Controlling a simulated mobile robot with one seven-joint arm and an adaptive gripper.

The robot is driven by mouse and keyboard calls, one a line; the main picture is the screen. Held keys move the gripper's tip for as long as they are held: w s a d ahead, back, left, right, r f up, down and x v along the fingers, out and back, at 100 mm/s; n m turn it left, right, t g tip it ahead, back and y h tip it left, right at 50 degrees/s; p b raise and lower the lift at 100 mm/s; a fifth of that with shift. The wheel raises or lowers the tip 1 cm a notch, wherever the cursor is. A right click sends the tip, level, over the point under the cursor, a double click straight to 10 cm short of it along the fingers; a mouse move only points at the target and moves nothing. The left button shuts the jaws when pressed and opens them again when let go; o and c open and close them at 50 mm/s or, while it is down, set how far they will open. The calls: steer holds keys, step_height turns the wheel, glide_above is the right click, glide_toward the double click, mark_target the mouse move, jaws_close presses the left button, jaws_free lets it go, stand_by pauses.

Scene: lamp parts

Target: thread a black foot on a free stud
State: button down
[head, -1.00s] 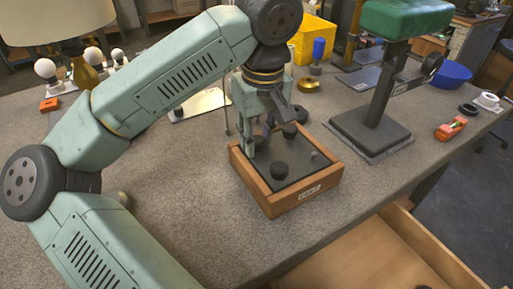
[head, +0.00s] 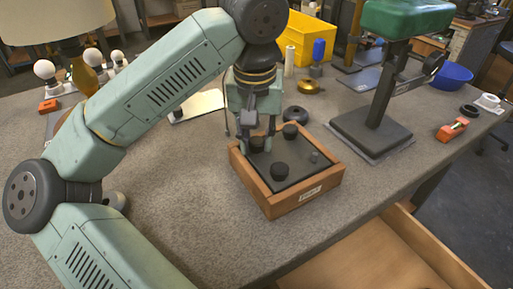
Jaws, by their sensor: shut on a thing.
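A wooden box (head: 322,186) with a dark top panel stands on the bench. A black foot (head: 280,171) sits on the panel near the front left, and another black foot (head: 290,131) sits near the back. A bare grey stud (head: 314,157) stands up at the right of the panel. My gripper (head: 258,139) is over the panel's left back corner, shut on a third black foot (head: 257,145). This foot is low, close to the panel; its stud, if any, is hidden, and I cannot tell whether it touches.
A dark disc (head: 295,114) lies behind the box. An orange tool (head: 452,130) lies near the right edge. An open drawer (head: 380,255) is below. The front left bench is clear.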

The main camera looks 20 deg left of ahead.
steer(key=m, duration=0.4)
steer(key=shift+s+f, duration=0.1)
steer(key=shift+f, duration=0.25)
steer(key=shift+m+h, duration=0.4)
steer(key=shift+m, duration=1)
steer(key=shift+m, duration=0.6)
steer(key=c, duration=1.2)
jaws_free()
steer(key=shift+r, duration=0.1)
steer(key=shift+r, duration=0.1)
